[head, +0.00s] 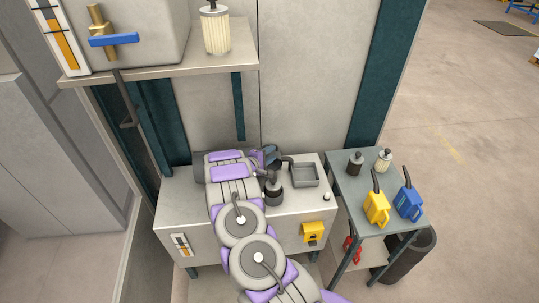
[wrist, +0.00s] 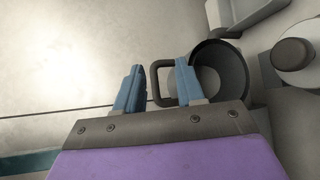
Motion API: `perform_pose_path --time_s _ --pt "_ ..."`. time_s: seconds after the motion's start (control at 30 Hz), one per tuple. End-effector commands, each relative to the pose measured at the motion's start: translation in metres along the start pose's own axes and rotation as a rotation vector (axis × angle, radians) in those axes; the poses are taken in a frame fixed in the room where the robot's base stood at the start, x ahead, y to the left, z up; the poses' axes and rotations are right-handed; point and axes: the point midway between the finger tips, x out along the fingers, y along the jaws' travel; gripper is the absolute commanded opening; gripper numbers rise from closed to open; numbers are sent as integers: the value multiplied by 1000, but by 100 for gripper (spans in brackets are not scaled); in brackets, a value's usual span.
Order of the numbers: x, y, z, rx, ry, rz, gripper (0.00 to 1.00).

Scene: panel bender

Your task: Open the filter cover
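A dark, round, cup-like part with a squared loop handle (wrist: 158,72) shows in the wrist view; it looks like the filter cover (wrist: 222,68). Its hollow side faces my wrist camera. My gripper (wrist: 159,78) has its two blue fingers apart, one on each side of the handle, and I cannot tell whether they touch it. In the head view my gripper (head: 268,155) is over the back of the grey cabinet, beside a dark cylindrical housing (head: 273,194). My arm hides part of this area. A pale round piece with a dark knob (wrist: 294,54) shows at right in the wrist view.
The grey cabinet (head: 309,209) carries a shallow tray (head: 304,175) and has a yellow box (head: 313,233) on its front. A side table (head: 368,193) holds a yellow can (head: 376,209), a blue can (head: 408,203) and two small filters. A shelf (head: 170,67) overhangs at upper left.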

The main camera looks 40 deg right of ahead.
Motion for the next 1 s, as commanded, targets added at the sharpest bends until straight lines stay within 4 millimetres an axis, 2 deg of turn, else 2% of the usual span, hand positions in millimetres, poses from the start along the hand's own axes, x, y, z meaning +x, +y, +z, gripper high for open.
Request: perform_pose_path --time_s 0.13,0.27,0.37,0.8,1.0 --pt "-4 0 0 1 0 0 38" --pt "-17 1 -1 2 1 1 38" --pt "-35 -2 -1 -2 3 -3 38" --pt "-132 -2 -3 -2 4 0 38" --pt "-162 -1 -3 1 3 -1 38"
